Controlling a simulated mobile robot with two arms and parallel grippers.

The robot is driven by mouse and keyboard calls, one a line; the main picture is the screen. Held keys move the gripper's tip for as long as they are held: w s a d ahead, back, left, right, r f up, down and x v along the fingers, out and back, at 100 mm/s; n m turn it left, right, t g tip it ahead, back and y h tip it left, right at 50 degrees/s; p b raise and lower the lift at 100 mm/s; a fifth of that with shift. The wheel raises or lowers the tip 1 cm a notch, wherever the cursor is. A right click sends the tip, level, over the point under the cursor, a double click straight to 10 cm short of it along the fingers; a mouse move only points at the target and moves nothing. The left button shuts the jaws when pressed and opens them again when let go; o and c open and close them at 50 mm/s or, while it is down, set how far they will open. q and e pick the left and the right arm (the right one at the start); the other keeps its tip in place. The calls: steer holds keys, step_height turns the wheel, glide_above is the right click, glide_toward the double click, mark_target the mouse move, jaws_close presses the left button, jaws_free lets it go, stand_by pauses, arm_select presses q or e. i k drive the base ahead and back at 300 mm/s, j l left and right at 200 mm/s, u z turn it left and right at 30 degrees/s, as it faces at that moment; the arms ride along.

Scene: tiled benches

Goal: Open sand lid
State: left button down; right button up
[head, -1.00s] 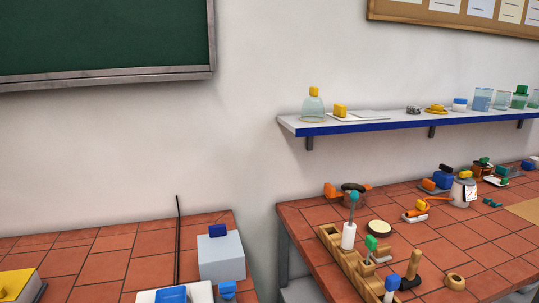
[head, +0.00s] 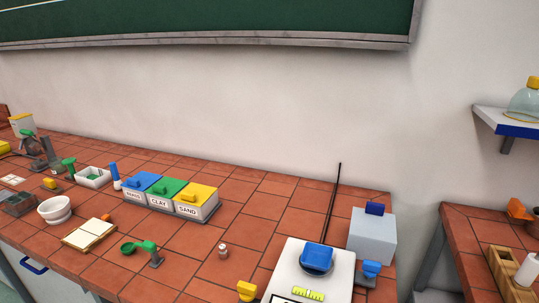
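The sand box (head: 196,208) stands on the tiled bench left of the picture's middle, with a white label reading SAND on its front. Its yellow lid (head: 195,193) with a small yellow handle lies on top and looks shut. It is the rightmost of three boxes in a row. The clay box (head: 166,199) with a green lid stands beside it. A third box (head: 137,192) with a blue lid stands at the left end; its label is too small to read surely. Neither of my grippers is in view.
A white device with a blue top (head: 316,257) and a grey block (head: 371,238) stand at the right of the bench. A green scoop (head: 145,247), a small bottle (head: 223,251) and a white bowl (head: 55,209) are in front. Bare tiles lie right of the sand box.

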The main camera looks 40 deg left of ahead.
mark_target(195, 191)
steer(key=u, duration=1.65)
